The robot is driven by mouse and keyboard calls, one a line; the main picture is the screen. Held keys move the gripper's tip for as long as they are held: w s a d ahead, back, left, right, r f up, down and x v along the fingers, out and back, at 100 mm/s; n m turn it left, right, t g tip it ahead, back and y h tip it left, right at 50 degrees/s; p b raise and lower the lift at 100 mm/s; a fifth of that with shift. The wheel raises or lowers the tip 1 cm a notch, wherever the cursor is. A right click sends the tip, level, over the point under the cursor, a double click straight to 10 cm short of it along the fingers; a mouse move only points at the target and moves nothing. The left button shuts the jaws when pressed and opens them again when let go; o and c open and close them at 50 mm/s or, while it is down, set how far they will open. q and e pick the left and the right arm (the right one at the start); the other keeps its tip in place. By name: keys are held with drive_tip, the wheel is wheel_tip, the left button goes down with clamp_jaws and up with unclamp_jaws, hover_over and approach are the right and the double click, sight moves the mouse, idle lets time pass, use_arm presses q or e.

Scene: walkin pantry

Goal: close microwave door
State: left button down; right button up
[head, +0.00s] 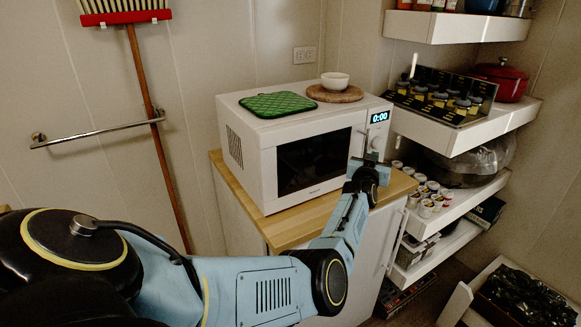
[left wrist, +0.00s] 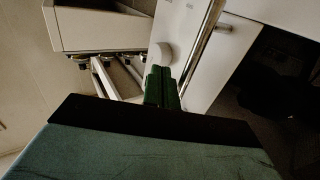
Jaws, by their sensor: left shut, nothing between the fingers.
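The white microwave (head: 262,160) stands on a wood-topped cabinet in the head view. Its door, with a dark window (head: 313,160), looks flush or nearly flush with the front; a small gap cannot be ruled out. My left gripper (head: 370,166) is in front of the right part of the microwave, near the upright metal handle and below the lit display (head: 379,117). In the left wrist view its green fingers (left wrist: 162,84) are shut and empty, beside the metal handle bar (left wrist: 205,45) and a pale round knob (left wrist: 163,55). Contact with the door cannot be told. My right gripper is out of view.
A green potholder (head: 277,104) and a bowl (head: 335,81) on a round board (head: 334,94) lie on the microwave. Shelves with jars and cans (head: 431,205) stand close on the right. A broom (head: 160,140) and a wall bar (head: 95,134) are on the left.

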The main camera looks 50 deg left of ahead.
use_arm(q)
drive_tip(key=d+p, duration=0.1)
drive_tip(key=d, duration=1.3)
drive_tip(key=s+d+f+m+g+h, duration=0.2)
drive_tip(key=s+f, duration=0.6)
drive_tip(key=f, duration=0.5)
drive_tip(key=s+d+f+m+g+h, duration=0.2)
drive_tip(key=s+f, duration=0.6)
drive_tip(key=f, duration=0.4)
drive_tip(key=s+d+f+m+g+h, duration=0.1)
drive_tip(key=s+f+m+g+h, duration=0.15)
drive_tip(key=s+f, duration=0.75)
drive_tip(key=s+f+g, duration=0.3)
drive_tip(key=s+f, duration=0.3)
drive_tip(key=s, duration=0.8)
drive_tip(key=s+f+g, duration=0.3)
drive_tip(key=s+f, duration=0.4)
drive_tip(key=s, duration=0.7)
drive_tip(key=s+f+m+g+h, duration=0.1)
drive_tip(key=s+f+g, duration=0.2)
drive_tip(key=s, duration=1.1)
wheel_tip(320, 180, down, 4)
drive_tip(key=shift+s+a+r, duration=0.15)
drive_tip(key=shift+a+r, duration=0.1)
drive_tip(key=shift+a, duration=0.05)
